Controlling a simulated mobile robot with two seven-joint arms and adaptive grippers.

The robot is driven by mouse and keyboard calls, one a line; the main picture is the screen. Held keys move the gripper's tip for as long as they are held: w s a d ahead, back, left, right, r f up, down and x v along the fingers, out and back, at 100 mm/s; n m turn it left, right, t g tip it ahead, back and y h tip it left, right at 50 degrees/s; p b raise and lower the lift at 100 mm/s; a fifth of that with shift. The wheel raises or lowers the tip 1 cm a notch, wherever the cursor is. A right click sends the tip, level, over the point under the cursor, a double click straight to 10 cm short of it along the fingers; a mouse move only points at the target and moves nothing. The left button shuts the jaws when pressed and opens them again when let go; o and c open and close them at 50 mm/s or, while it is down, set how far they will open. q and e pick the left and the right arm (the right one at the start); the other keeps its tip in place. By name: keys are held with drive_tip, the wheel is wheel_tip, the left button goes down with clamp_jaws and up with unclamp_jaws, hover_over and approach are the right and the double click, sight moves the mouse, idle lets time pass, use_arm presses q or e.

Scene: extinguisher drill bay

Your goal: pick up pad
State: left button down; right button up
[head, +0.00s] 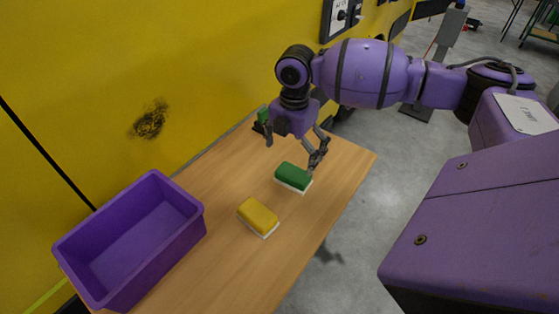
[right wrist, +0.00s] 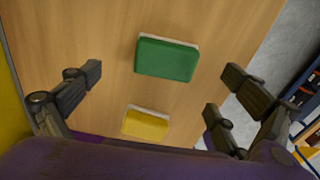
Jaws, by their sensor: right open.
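A green pad (head: 293,176) with a white underside lies flat on the wooden table (head: 225,167). A yellow pad (head: 259,216), also white underneath, lies nearer the purple bin. My right gripper (head: 294,150) is open and empty, above the table just behind the green pad. In the right wrist view, the green pad (right wrist: 167,58) shows between the spread fingers and the yellow pad (right wrist: 147,123) shows below it; neither is touched. My left gripper is not in view.
An empty-looking purple bin (head: 130,238) stands at the table's left end. A small green and dark object (head: 263,114) is partly hidden behind my right gripper. A yellow wall (head: 100,80) runs along the table's far side. The table's right end is bare.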

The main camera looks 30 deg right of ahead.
sight(293, 172)
drive_tip(key=shift+s+f, duration=0.25)
drive_tip(key=shift+f, duration=0.3)
drive_tip(key=shift+s+f, duration=0.2)
drive_tip(key=shift+f, duration=0.6)
wheel_tip(293, 172, down, 5)
drive_tip(key=shift+d+r, duration=0.1)
drive_tip(key=c, duration=0.6)
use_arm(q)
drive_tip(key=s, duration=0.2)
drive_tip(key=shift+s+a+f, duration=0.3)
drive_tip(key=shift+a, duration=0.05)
use_arm(e)
drive_tip(key=c, duration=0.7)
drive_tip(key=shift+r, duration=0.2)
